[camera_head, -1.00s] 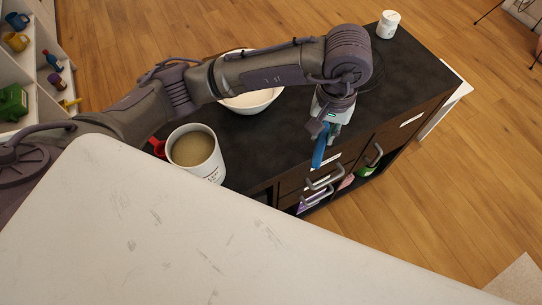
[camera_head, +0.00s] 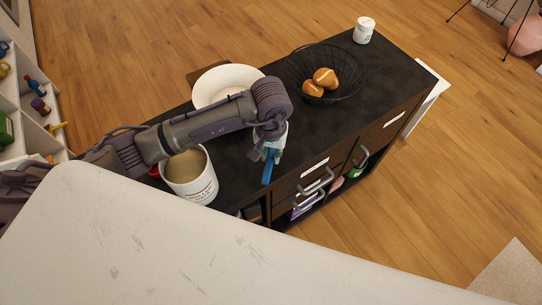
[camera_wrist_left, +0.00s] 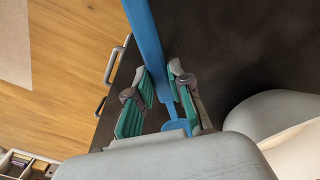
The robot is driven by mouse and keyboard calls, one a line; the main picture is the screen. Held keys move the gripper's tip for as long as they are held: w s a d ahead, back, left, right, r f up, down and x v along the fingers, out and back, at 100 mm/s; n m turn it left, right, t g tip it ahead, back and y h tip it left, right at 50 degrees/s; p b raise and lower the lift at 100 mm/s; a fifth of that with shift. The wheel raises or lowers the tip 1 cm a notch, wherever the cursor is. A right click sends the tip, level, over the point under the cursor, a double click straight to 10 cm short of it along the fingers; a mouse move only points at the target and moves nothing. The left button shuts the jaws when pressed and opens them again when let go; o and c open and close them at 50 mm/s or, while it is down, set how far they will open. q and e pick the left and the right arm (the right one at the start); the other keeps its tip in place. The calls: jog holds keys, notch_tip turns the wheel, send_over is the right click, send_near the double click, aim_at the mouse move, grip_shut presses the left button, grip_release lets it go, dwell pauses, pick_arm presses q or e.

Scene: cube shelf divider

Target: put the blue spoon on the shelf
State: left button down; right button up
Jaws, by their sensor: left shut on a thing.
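The blue spoon (camera_head: 267,168) is held by my left gripper (camera_head: 271,152) above the front edge of the dark cabinet (camera_head: 232,150). In the left wrist view the spoon (camera_wrist_left: 147,42) runs between the green-padded fingers (camera_wrist_left: 163,88), which are shut on it. A white shelf (camera_head: 38,130) with compartments stands at the far left of the head view, with bottles and other small items in it. My right gripper is not in view.
A large mug (camera_head: 197,190) and white bowl (camera_head: 221,82) stand on the cabinet near my left arm. A black wire basket (camera_head: 350,88) with bread rolls (camera_head: 325,78) and a white jar (camera_head: 364,31) are farther right. Drawer handles (camera_head: 321,181) stick out in front.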

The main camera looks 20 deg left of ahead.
aim_at(271, 156)
pick_arm(q)
notch_tip(271, 156, down, 2)
jog(key=shift+s+f, duration=0.1)
jog(key=shift+f, duration=0.3)
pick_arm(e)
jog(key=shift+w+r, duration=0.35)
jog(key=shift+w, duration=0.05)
pick_arm(q)
jog(key=shift+f, duration=0.2)
jog(key=c, duration=1.1)
grip_release()
jog(key=shift+o, duration=0.2)
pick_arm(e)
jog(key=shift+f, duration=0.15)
pick_arm(q)
jog(key=shift+r, duration=0.15)
